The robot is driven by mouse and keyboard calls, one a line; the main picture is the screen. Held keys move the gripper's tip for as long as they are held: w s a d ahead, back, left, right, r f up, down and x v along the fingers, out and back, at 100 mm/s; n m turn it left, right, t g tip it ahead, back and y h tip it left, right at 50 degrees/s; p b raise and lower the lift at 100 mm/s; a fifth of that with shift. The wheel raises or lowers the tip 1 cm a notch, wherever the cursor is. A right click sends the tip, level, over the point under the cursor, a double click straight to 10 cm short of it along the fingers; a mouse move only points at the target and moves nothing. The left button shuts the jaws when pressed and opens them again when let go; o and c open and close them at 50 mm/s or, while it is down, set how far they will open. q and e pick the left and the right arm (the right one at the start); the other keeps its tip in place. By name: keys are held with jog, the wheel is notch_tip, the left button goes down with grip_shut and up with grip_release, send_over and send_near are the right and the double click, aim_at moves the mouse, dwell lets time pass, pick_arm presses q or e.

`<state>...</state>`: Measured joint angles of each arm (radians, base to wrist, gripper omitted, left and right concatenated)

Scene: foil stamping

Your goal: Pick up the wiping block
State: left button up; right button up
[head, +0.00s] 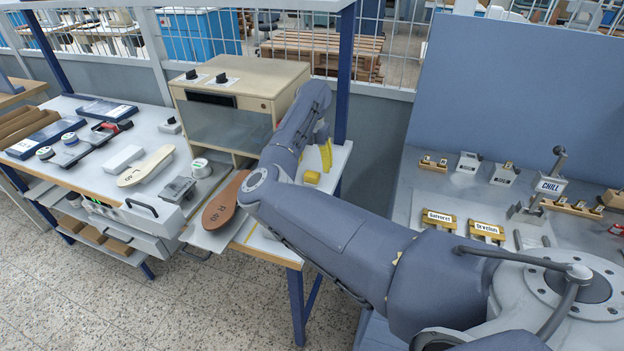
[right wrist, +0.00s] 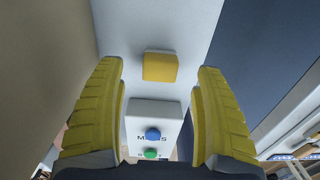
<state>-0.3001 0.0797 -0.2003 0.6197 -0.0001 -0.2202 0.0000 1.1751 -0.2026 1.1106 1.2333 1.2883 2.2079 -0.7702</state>
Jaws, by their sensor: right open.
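A small yellow block (head: 312,177), which looks like the wiping block, lies on the pale bench top behind my right arm. In the right wrist view the yellow block (right wrist: 160,67) sits centred in the gap between my fingers, with clear space on both sides and no finger touching it. My right gripper (right wrist: 160,75) is open and empty, its ribbed yellow fingers spread wide. In the head view my right gripper (head: 326,152) shows partly past the arm, close to the block. My left gripper is out of view.
A white button box (right wrist: 155,125) with blue and green buttons stands near the block. A beige cabinet (head: 240,90) rises left of my gripper, and a blue post (head: 345,70) stands behind it. A brown sole shape marked R 40 (head: 222,200) lies at the bench's front.

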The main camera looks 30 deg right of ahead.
aim_at(313, 172)
jog(key=shift+f, duration=2.2)
jog(key=c, duration=1.2)
